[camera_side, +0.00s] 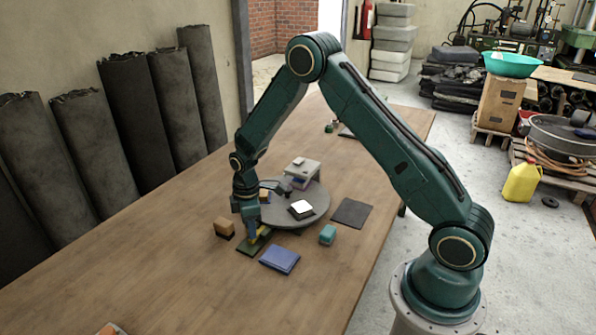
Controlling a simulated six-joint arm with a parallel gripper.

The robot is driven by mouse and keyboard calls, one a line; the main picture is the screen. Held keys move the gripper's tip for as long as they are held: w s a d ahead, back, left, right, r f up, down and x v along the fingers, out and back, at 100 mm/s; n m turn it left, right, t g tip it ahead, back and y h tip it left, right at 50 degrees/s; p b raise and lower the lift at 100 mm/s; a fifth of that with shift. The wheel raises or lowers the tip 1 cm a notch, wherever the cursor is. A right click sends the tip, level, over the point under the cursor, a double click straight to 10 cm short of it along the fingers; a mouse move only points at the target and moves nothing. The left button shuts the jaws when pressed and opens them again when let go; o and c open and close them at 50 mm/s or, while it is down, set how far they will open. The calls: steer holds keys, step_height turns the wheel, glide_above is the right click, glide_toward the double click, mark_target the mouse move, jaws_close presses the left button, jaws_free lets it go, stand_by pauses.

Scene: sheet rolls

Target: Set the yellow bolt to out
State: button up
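A yellow piece (263,233), which looks like the yellow bolt, shows in small part on a dark green flat base (247,247) near the middle of the table. Its position along the base is too small to read. My gripper (253,237) points down at the base, right at the yellow piece. The fingers and the arm's end hide much of it. I cannot tell whether the fingers touch it or are shut on it.
A grey round plate (311,213) carries a black-and-white piece (301,209) and a grey stand (303,172). An orange-and-black block (224,228), a blue pad (280,259), a teal block (328,234) and a dark mat (351,212) lie close by. The table's (200,285) near part is mostly clear.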

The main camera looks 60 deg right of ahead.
jaws_close()
steer(key=shift+a, duration=1.7)
steer(key=o, duration=0.5)
jaws_free()
steer(key=shift+o, duration=0.4)
steer(key=shift+r, duration=0.15)
steer(key=shift+d+r, duration=0.1)
steer(key=shift+r, duration=0.35)
step_height(320, 180, up, 13)
steer(key=shift+f, duration=0.15)
